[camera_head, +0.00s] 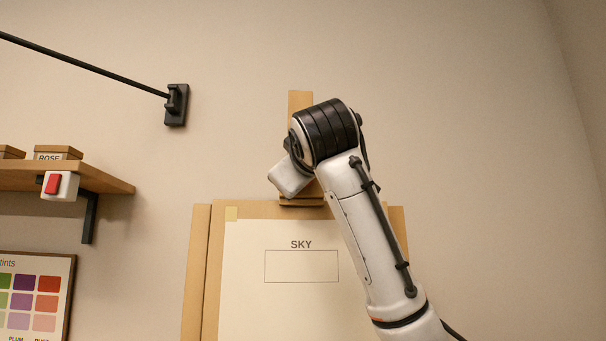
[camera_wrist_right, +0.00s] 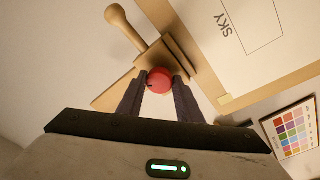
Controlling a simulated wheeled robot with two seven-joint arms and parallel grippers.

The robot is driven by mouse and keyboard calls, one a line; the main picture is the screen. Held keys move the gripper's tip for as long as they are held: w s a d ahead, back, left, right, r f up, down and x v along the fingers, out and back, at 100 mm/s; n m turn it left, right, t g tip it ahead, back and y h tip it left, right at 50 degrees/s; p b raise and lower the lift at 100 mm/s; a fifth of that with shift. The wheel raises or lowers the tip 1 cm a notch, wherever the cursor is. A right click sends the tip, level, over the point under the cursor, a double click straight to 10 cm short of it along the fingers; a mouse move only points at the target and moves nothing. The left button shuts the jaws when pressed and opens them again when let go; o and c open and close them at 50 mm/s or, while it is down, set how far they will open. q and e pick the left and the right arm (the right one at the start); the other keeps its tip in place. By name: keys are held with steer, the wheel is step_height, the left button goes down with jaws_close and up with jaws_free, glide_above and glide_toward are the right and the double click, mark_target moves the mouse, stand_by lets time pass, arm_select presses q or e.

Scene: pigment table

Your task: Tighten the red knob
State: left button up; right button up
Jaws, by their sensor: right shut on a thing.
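The red knob (camera_wrist_right: 159,80) shows in the right wrist view, at the wooden mast of the easel, close to the upper clamp. My right gripper (camera_wrist_right: 158,88) has its two dark fingers on either side of the knob and is shut on it. In the head view my right arm (camera_head: 365,220) reaches up in front of the easel (camera_head: 200,265), and its wrist hides the knob and the gripper. The wooden mast (camera_head: 300,100) rises above the wrist. My left gripper is in neither view.
A sheet marked SKY (camera_head: 250,310) is on the easel board. At left, a wall shelf (camera_head: 110,182) carries boxes and a red switch (camera_head: 53,184), above a colour chart (camera_head: 70,300). A black rod runs to a wall bracket (camera_head: 176,105). The wall at right is bare.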

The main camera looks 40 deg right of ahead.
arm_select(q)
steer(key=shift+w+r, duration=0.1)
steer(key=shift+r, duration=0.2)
arm_select(e)
steer(key=shift+n+y, duration=0.3)
steer(key=shift+n, duration=1.5)
steer(key=o, duration=1)
arm_select(q)
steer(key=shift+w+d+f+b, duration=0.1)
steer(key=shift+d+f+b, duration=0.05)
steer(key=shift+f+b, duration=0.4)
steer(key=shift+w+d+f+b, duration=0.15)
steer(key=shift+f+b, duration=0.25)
steer(key=shift+b, duration=0.25)
arm_select(e)
steer(key=v, duration=1)
steer(key=shift+s, duration=0.25)
